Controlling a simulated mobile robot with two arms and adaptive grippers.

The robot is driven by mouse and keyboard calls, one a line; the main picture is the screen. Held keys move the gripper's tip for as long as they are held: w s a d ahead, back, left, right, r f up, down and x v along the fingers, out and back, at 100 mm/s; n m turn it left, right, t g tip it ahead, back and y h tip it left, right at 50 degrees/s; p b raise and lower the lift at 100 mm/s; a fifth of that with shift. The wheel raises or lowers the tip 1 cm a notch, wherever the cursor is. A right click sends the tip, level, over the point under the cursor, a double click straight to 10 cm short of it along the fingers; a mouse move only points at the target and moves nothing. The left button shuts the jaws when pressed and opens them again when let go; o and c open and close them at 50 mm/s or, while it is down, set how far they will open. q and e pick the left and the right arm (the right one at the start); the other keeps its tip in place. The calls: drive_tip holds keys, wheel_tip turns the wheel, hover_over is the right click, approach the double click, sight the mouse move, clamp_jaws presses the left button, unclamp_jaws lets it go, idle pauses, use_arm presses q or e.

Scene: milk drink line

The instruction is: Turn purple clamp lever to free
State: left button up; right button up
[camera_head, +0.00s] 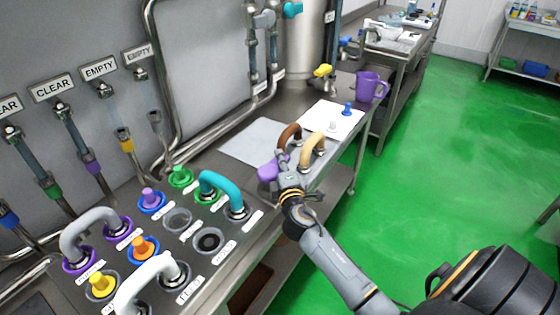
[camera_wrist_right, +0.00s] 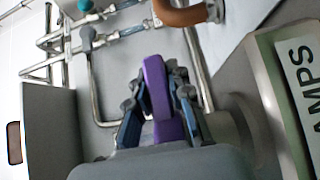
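The purple clamp lever (camera_head: 268,171) is at the bench, just left of my right gripper (camera_head: 281,163) in the head view. In the right wrist view the purple lever (camera_wrist_right: 157,88) stands between the two fingers of my right gripper (camera_wrist_right: 158,100). The fingers are drawn in close on both sides of it and appear shut on it. The lever's lower part is partly hidden by the gripper. My left gripper is in neither view.
A brown hose bend (camera_head: 290,136) and a tan one (camera_head: 313,147) stand close beyond the gripper. A teal bend (camera_head: 216,184) and several coloured plugs fill the panel at left. A purple jug (camera_head: 367,87) stands at the bench's far end. Green floor at right is open.

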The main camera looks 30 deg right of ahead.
clamp_jaws()
